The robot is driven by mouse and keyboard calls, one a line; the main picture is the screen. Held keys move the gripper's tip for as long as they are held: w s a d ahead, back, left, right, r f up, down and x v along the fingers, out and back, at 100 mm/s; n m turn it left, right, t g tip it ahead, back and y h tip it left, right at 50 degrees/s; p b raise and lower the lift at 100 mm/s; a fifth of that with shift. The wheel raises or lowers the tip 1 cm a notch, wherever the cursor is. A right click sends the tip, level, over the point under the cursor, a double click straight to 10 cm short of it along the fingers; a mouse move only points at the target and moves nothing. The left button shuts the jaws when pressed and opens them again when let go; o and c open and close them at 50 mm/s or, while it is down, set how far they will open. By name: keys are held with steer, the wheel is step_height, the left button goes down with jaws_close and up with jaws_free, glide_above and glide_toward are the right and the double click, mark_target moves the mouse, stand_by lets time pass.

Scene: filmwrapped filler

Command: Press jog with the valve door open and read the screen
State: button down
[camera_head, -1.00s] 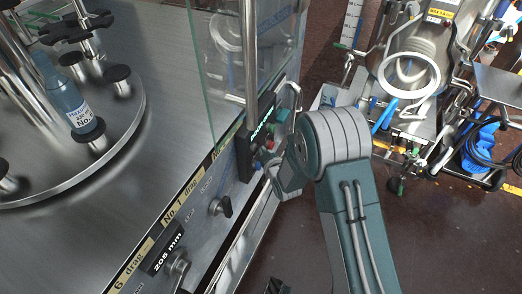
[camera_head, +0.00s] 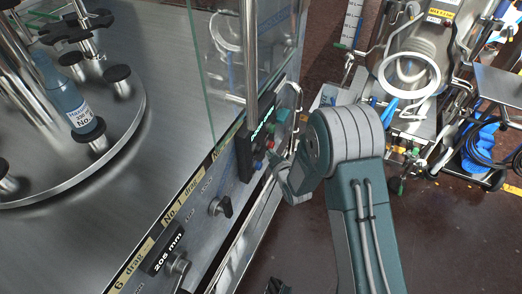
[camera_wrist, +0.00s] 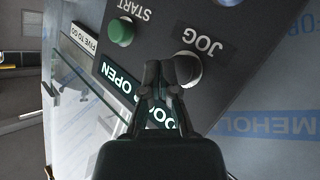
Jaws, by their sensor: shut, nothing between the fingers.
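The control panel (camera_wrist: 222,22) appears upside down in the wrist view, with a JOG button (camera_wrist: 188,68) and a green START button (camera_wrist: 121,31). Its lit screen (camera_wrist: 112,78) shows "OPEN" and, partly hidden by my fingers, what looks like "DOOR". My gripper (camera_wrist: 163,80) is shut and empty, its tips overlapping the JOG button's edge in the picture; I cannot tell whether they touch it. In the head view the panel (camera_head: 246,158) has a small teal-lit screen (camera_head: 263,123), too small to read, and my fingers are not clear. Glass panes (camera_head: 222,65) stand above the panel; which is the valve door is unclear.
A steel machine top (camera_head: 150,190) with a round turntable (camera_head: 105,148) carrying a blue bottle (camera_head: 66,100) lies left. A black knob (camera_head: 221,207) and a "205 mm" display (camera_head: 168,252) sit along its edge. A steel cart (camera_head: 408,75) stands at the right.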

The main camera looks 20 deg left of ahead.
steer(key=shift+s+d, duration=0.15)
steer(key=shift+d, duration=2.2)
steer(key=w+d+r+m+h, duration=0.35)
steer(key=d+r, duration=0.45)
steer(key=r, duration=0.4)
steer(key=s+d+r+m+g+h, duration=0.1)
steer(key=s+d+r+m+h, duration=0.4)
steer(key=d+r, duration=0.55)
steer(key=s+d+r+m+g, duration=0.2)
steer(key=s+d, duration=0.3)
steer(key=s, duration=0.7)
steer(key=s+d+r+m+g+h, duration=0.1)
steer(key=s+d+r, duration=0.4)
steer(key=s, duration=0.8)
steer(key=shift+s+d+r+m+g, duration=0.3)
steer(key=shift+d+m+g, duration=0.35)
steer(key=shift+m, duration=0.6)
